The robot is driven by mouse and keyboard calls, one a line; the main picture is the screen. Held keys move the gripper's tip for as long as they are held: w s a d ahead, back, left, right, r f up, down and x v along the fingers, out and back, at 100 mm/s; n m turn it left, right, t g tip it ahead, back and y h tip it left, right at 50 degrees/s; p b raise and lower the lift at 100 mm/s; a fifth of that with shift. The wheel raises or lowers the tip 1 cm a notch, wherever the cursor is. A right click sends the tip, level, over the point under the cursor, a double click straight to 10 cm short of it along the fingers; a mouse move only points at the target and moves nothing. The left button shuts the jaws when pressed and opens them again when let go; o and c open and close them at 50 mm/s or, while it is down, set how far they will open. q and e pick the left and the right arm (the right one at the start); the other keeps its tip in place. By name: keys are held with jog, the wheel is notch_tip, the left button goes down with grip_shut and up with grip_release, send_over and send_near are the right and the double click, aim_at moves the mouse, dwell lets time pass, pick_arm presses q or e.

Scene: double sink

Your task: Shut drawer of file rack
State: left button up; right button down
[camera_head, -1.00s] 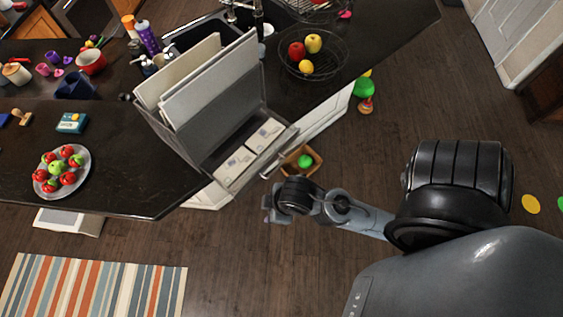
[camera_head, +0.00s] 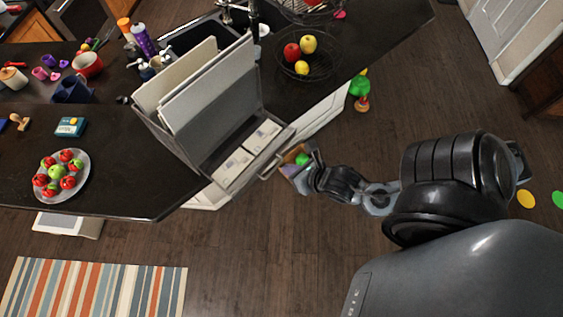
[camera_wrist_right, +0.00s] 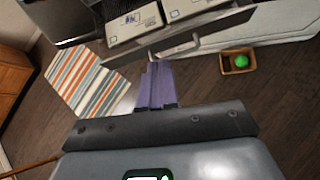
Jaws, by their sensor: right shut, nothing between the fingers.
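The grey file rack (camera_head: 214,112) stands on the dark counter with folders upright in its top. Its drawer (camera_head: 236,180) is pulled out past the counter edge, and stacks of pale envelopes or papers (camera_head: 262,135) lie in it. The drawer front with its bar handle (camera_wrist_right: 178,47) shows at the top of the right wrist view. My right gripper (camera_head: 289,174) is shut and empty, just outside the drawer front near the handle. Its fingers (camera_wrist_right: 156,72) point at the handle in the wrist view; whether they touch it I cannot tell. My left gripper is not in view.
On the counter are a plate of apples (camera_head: 48,194), a blue box (camera_head: 70,127) and a wire fruit basket (camera_head: 322,70). A small wooden crate with a green ball (camera_wrist_right: 241,61) is on the floor. A striped rug (camera_head: 45,285) lies at lower left.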

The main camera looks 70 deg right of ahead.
jog(key=s+f+n+g, duration=0.1)
jog(key=s+f+n, duration=0.1)
jog(key=s, duration=0.3)
jog(key=b+x, duration=0.5)
jog(key=x, duration=0.8)
jog(key=shift+w+r+b, duration=0.35)
jog(key=shift+r, duration=0.05)
jog(key=shift+d, duration=0.1)
